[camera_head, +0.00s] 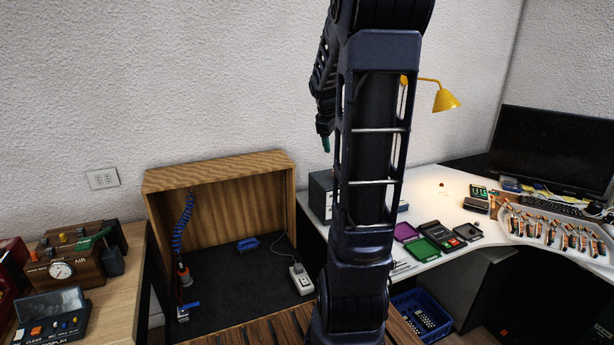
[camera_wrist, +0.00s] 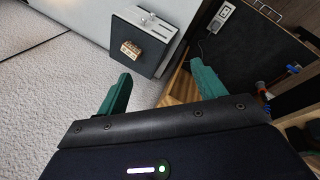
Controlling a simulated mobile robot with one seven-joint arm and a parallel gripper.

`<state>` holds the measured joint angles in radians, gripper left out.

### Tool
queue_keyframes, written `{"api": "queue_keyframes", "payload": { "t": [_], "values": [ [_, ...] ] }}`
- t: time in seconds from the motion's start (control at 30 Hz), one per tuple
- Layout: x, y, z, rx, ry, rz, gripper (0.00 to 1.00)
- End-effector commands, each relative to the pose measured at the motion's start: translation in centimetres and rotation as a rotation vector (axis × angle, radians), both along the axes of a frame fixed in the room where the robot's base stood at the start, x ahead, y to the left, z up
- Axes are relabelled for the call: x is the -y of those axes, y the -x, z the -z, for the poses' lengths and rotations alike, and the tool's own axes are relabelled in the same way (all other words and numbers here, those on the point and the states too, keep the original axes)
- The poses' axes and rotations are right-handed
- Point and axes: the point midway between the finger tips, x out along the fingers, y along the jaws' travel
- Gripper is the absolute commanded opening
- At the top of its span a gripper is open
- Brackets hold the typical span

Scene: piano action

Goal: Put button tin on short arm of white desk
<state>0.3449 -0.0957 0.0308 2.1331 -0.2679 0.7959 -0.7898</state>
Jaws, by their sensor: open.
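My gripper (camera_wrist: 163,82) is open, with its two teal fingers apart and nothing between them. In the head view its teal tip (camera_head: 326,144) shows high in front of the wall, left of my arm. The white desk (camera_head: 450,187) bends through the corner at the right; my arm hides part of its left end. I cannot tell for certain which thing is the button tin. A small tan block-like object (camera_wrist: 131,48) sits on a dark box in the wrist view, beyond the fingers. Small dark and green cases (camera_head: 478,191) lie toward the back of the desk.
A purple tray (camera_head: 406,232), a green tray (camera_head: 427,248) and a dark device lie on the desk. A monitor (camera_head: 553,148) and a rack of parts (camera_head: 553,232) stand at right. An open wooden booth (camera_head: 219,165) stands left of my arm. A yellow lamp (camera_head: 445,100) overhangs the desk.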

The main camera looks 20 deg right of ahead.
Motion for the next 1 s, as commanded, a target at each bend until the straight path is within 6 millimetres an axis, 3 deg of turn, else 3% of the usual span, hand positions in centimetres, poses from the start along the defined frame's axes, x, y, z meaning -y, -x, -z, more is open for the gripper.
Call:
{"api": "queue_keyframes", "payload": {
  "t": [0.2, 0.5, 0.8, 1.0],
  "values": [
    [-6.3, 5.4, -2.2, 0.085, -0.088, 0.126, 0.69],
    [-13.1, 13.4, -3.0, 0.176, -0.235, 0.303, 0.69],
    [-18.1, 21.2, -1.8, 0.228, -0.395, 0.464, 0.69],
    [-19.6, 24.1, -0.9, 0.236, -0.458, 0.529, 0.69]
  ]
}}
